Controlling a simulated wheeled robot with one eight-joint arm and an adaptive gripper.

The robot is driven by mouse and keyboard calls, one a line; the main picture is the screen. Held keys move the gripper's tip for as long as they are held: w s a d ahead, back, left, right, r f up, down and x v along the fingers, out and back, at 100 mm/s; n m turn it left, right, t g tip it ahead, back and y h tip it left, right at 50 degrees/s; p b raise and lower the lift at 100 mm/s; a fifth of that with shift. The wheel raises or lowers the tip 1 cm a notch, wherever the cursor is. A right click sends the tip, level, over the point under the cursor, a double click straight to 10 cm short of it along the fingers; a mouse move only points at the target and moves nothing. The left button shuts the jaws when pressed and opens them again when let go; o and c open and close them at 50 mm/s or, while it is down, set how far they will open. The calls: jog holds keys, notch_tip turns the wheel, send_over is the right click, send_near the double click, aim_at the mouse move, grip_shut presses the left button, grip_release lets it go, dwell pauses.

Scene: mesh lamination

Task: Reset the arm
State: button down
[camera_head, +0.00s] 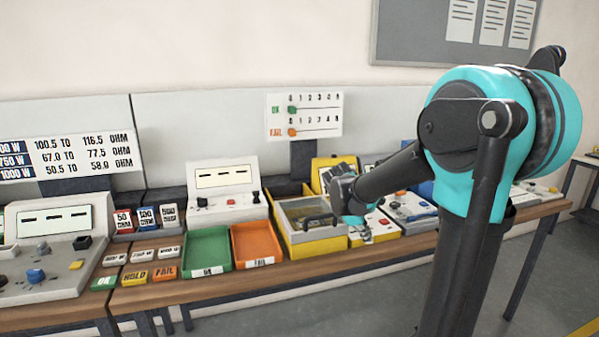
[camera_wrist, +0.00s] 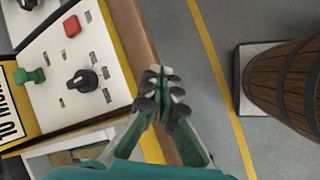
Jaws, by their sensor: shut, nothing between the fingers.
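My gripper (camera_wrist: 161,74) is shut and empty in the wrist view, with its fingertips together over the front edge of the wooden bench. A white control panel with a yellow border (camera_wrist: 65,60) lies to its left, with a red button, a black knob and a green switch. In the head view my arm reaches left from its teal joint over the bench (camera_head: 200,291), its far end near the yellow box with a window (camera_head: 314,241). My fingers cannot be made out clearly there.
A green tray (camera_head: 207,248) and an orange tray (camera_head: 256,243) stand left of the yellow box. Grey control boxes stand along the bench. In the wrist view a wooden barrel (camera_wrist: 290,85) stands at right, across bare floor with a yellow line.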

jog(key=s+f+m+y, duration=0.1)
jog(key=s+f+m, duration=0.3)
jog(key=s, duration=0.2)
jog(key=s+a+f+m+t+y, duration=0.1)
jog(key=s+f+m+y, duration=0.1)
jog(key=s+m, duration=0.3)
jog(key=s+a+f+m+y, duration=0.1)
jog(key=s+f+m+y, duration=0.1)
jog(key=s+f+m, duration=0.3)
jog(key=s, duration=0.4)
jog(key=shift+s+f+t, duration=0.2)
jog(key=shift+f+t, duration=0.1)
jog(key=shift+f, duration=0.05)
